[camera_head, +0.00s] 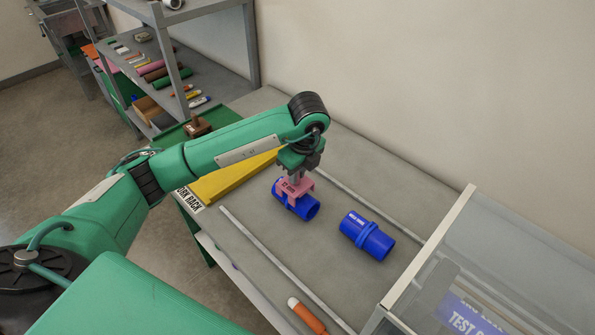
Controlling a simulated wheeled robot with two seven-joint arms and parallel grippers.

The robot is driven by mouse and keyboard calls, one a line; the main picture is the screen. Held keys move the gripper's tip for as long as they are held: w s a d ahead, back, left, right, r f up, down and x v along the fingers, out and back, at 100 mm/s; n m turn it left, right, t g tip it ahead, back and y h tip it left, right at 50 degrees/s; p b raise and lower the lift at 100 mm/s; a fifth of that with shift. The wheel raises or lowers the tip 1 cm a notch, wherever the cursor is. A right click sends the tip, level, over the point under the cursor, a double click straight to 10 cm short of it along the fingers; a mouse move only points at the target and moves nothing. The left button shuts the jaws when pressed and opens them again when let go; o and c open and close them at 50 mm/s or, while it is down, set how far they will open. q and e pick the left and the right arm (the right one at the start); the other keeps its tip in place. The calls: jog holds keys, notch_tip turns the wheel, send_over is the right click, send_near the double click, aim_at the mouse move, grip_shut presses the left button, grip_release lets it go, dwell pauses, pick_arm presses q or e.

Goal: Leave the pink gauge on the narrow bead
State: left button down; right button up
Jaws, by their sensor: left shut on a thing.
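The pink gauge (297,186) is a small forked block with dark lettering. My left gripper (295,176) comes down from above and is shut on its top. The gauge sits over the left blue pipe (305,209), around its middle, and hides any bead there. I cannot tell whether it rests fully on the pipe. I cannot tell which bead is narrower. My right gripper is not in view.
Both pipes lie on a grey bench (260,225) between two long thin rails. A clear-walled bin (480,270) stands at right. An orange-handled tool (307,315) lies in front. A shelf (180,75) stands behind.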

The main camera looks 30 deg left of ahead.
aim_at(303, 189)
pick_arm(q)
jog(key=shift+f+b, duration=0.7)
jog(key=shift+f, duration=0.2)
jog(key=c, duration=1.3)
grip_release()
jog(key=shift+c, duration=0.2)
notch_tip(303, 189, up, 14)
jog(key=d, duration=0.2)
jog(key=shift+s+f, duration=0.2)
jog(key=shift+s, duration=0.15)
